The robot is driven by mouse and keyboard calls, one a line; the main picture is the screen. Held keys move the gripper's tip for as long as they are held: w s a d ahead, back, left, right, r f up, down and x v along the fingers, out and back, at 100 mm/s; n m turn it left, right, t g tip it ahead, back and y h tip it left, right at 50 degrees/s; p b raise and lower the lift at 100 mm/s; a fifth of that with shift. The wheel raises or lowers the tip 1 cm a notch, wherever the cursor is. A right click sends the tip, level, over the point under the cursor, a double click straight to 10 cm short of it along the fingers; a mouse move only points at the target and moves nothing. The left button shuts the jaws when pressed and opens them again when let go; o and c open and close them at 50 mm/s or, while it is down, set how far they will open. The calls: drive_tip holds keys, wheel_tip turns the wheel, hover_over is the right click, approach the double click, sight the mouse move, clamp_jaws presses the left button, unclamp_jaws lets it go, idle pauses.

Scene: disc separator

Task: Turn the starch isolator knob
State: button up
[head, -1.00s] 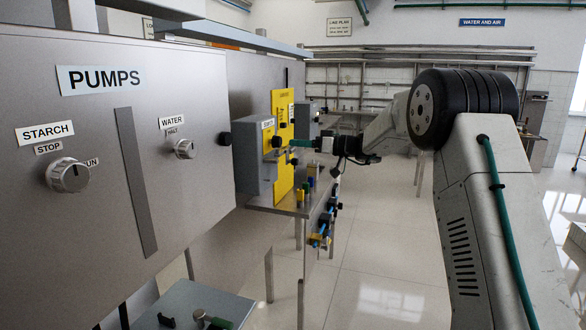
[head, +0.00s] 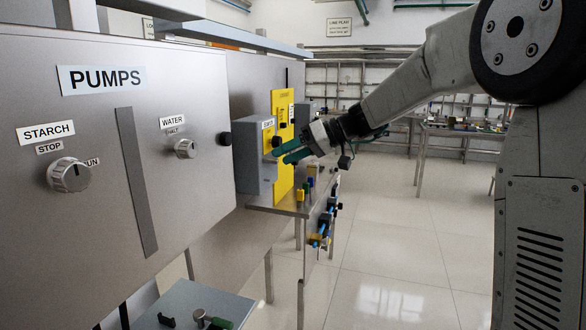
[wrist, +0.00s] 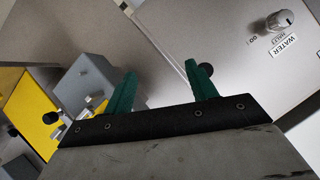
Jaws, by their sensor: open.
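A grey box (head: 255,160) stands on the bench beyond the pumps cabinet, with a small label (head: 268,124) too small to read surely. A dark round knob (head: 276,141) shows at its edge, just above my gripper's fingers. A dark ball (wrist: 206,70) sits partly behind the right finger.
The pumps cabinet (head: 85,210) at left carries a starch knob (head: 69,175) and a water knob (head: 185,149), also in the wrist view (wrist: 280,20). A yellow panel (head: 284,105) is beside the box. Small coloured fittings (head: 322,225) hang below. The floor at right is clear.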

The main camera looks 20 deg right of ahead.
drive_tip(key=s+a+m+g+h, duration=0.1)
drive_tip(key=s, duration=0.7)
drive_tip(key=shift+s+a+f+g+h, duration=0.2)
drive_tip(key=shift+a+f+g+h, duration=0.1)
drive_tip(key=shift+f+h, duration=0.15)
drive_tip(key=shift+d, duration=0.2)
